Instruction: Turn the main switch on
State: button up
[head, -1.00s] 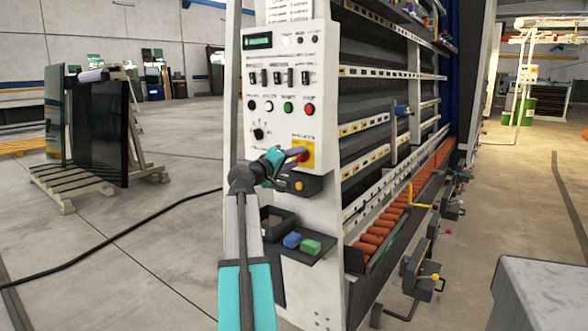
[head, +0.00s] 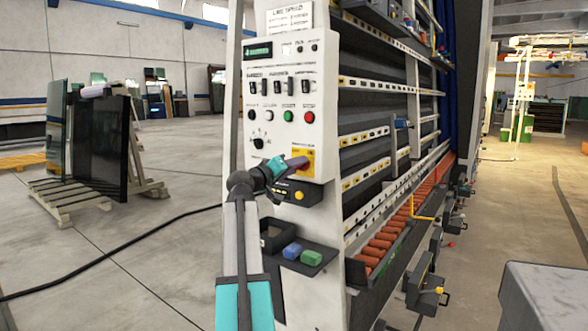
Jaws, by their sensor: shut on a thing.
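The main switch (head: 306,168) is a red handle on a yellow plate at the lower right of the white control panel (head: 275,145). My gripper (head: 290,164) is at the switch, its teal fingers reaching in from the left. It is shut on the switch handle, and the fingers partly hide the handle. The exact angle of the handle is hard to tell. A small green display (head: 258,51) at the top of the panel shows lit text.
Green and red buttons, toggles and a black knob (head: 258,143) sit above the switch. A dark box with a yellow button (head: 299,196) is just below. A shelf (head: 318,265) holding blue and green blocks juts out lower down.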

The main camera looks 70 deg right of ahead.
jog(key=o, duration=1.1)
jog(key=shift+c, duration=0.2)
jog(key=shift+a, duration=0.1)
jog(key=p+v, duration=0.1)
jog(key=v, duration=1.2)
jog(key=shift+a, duration=0.25)
jog(key=shift+w+r, duration=0.1)
jog(key=shift+w, duration=0.1)
